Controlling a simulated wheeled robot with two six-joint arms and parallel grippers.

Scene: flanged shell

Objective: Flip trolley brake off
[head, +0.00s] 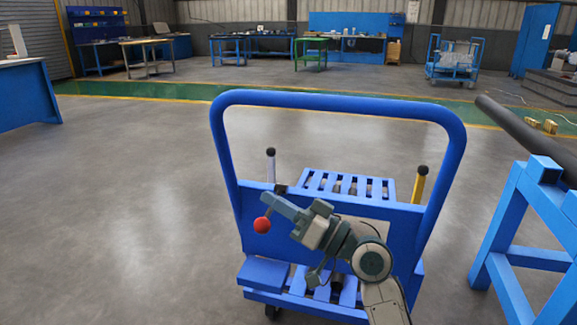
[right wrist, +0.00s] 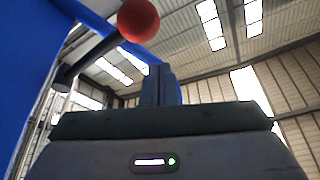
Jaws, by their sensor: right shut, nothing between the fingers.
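The blue trolley (head: 385,238) stands in front of me with its tall push handle (head: 340,100) facing me. The brake lever's red ball knob (head: 262,225) hangs at the left part of its front panel, below a small dark pivot (head: 281,189). In the right wrist view the red knob (right wrist: 138,20) is at the top, on a dark rod (right wrist: 90,58). My right gripper (head: 266,199) is shut and empty, its fingertips close to the lever just above the knob; whether they touch is unclear. Its closed fingers (right wrist: 160,85) also show in the wrist view. My left gripper is out of view.
A blue stand (head: 540,200) bearing a dark pipe (head: 525,135) is close on the right. A blue bench (head: 25,95) is at the far left. The floor left of the trolley is clear. Workbenches (head: 345,50) line the back.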

